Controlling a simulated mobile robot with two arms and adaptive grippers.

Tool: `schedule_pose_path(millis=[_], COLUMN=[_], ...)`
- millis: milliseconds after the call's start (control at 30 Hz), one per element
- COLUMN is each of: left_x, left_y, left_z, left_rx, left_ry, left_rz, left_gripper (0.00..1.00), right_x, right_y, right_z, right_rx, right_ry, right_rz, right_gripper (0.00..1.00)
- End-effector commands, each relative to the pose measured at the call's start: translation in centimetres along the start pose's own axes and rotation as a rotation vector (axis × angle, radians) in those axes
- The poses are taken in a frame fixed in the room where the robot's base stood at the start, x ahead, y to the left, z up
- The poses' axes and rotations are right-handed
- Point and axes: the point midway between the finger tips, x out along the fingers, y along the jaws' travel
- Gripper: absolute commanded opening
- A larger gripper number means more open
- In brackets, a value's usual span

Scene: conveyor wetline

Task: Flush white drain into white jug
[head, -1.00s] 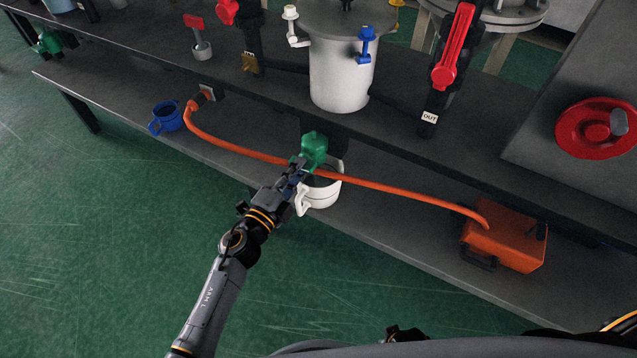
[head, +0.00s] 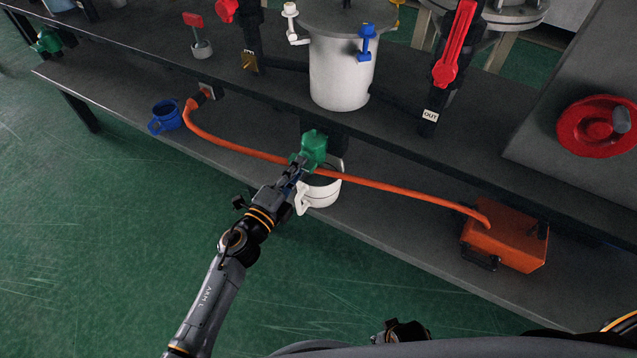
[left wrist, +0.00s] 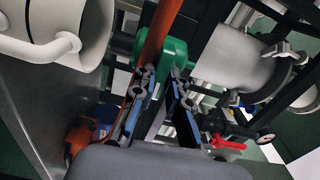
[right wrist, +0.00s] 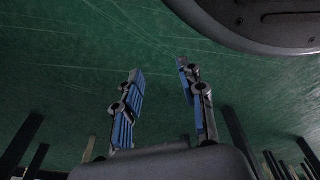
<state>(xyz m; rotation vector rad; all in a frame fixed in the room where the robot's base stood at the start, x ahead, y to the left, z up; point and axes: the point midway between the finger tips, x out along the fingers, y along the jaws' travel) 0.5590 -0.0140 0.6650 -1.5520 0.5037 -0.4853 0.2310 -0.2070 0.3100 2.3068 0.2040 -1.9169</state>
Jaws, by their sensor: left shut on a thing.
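The white jug (head: 306,199) stands on the lower shelf under a green drain valve (head: 314,147). It also shows at the upper left of the left wrist view (left wrist: 62,45). The white vessel (head: 340,80) stands on the bench above. My left gripper (head: 297,168) is shut on the green valve's handle, beside and above the jug; its fingers partly hide the handle. In the left wrist view (left wrist: 163,72) the fingers straddle a green part. Any liquid in the jug is hard to make out. My right gripper (right wrist: 160,68) is open and empty over green floor.
An orange hose (head: 400,190) runs across the jug's area to an orange box (head: 508,240) on the lower shelf. A red-handled valve (head: 452,50) labelled OUT and a red handwheel (head: 598,127) are at the right.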

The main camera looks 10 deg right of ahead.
Motion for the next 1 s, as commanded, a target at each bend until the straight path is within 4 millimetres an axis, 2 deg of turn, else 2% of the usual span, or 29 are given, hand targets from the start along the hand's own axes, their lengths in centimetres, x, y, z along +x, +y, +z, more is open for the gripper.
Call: schedule_pose_path(millis=[33, 133, 467, 1000], left_x=[0.0, 0.0, -0.2, -5.4], left_y=[0.2, 0.1, 0.0, 0.1], left_z=[0.0, 0.0, 0.0, 0.0], left_rx=[0.024, 0.019, 0.016, 0.016], left_ry=[0.001, 0.000, 0.000, 0.000], left_rz=[0.002, 0.002, 0.001, 0.002], left_gripper=[0.16, 0.36, 0.37, 0.37], right_x=[-0.1, 0.0, 0.0, 1.1], right_y=[0.0, 0.1, 0.1, 0.1], right_z=[0.0, 0.1, 0.2, 1.9], right_rx=[0.000, -0.001, -0.002, -0.006], right_ry=[-0.002, -0.004, -0.005, -0.017], right_rz=[0.001, 0.001, 0.002, 0.002], right_gripper=[0.40, 0.40, 0.40, 0.40])
